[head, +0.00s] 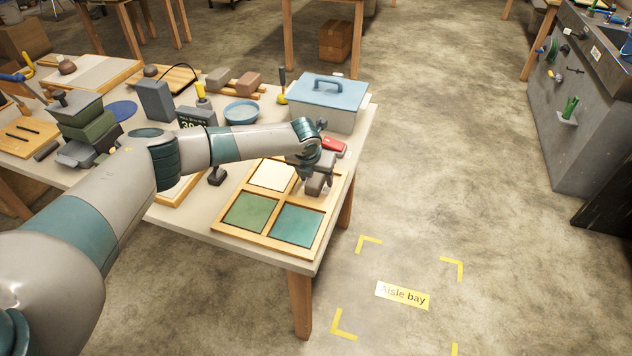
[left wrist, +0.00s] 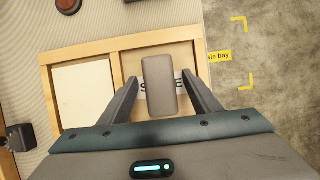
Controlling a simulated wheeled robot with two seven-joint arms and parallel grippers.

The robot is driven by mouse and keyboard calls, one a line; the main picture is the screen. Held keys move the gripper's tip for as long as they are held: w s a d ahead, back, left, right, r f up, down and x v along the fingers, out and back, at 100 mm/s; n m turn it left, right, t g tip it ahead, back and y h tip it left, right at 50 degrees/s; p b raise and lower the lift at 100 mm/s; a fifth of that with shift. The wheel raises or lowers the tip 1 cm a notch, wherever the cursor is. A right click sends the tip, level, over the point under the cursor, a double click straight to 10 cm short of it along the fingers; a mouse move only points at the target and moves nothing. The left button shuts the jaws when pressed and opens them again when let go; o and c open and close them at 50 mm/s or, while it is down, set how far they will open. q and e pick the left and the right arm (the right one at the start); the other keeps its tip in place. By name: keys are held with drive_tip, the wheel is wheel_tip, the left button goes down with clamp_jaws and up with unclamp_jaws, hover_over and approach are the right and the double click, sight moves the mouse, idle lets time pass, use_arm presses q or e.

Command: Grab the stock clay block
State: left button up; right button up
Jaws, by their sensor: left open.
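A grey-brown block (left wrist: 159,88) shows between the open fingers of my left gripper (left wrist: 160,78), with a gap on each side. It is over the upper right compartment of a wooden tray (head: 263,244) and covers the middle of a printed label. In the head view the block (head: 317,186) is partly hidden by my left gripper (head: 319,177), which is above the tray at the table's right edge. I cannot tell from a label which block is stock clay. My right gripper is not in view.
A blue-lidded box (head: 325,105) and a red object (head: 333,145) are close behind my gripper. The tray's other compartments hold cream, green and teal panels. A dark knobbed thing (head: 217,176) stands left of the tray. Open floor lies to the right.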

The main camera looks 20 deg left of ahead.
use_arm(q)
drive_tip(key=shift+f, duration=0.25)
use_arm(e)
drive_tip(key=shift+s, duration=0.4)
use_arm(q)
drive_tip(key=c, duration=1.4)
drive_tip(key=shift+c, duration=0.2)
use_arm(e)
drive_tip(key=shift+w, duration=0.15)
use_arm(q)
drive_tip(key=shift+r, duration=0.1)
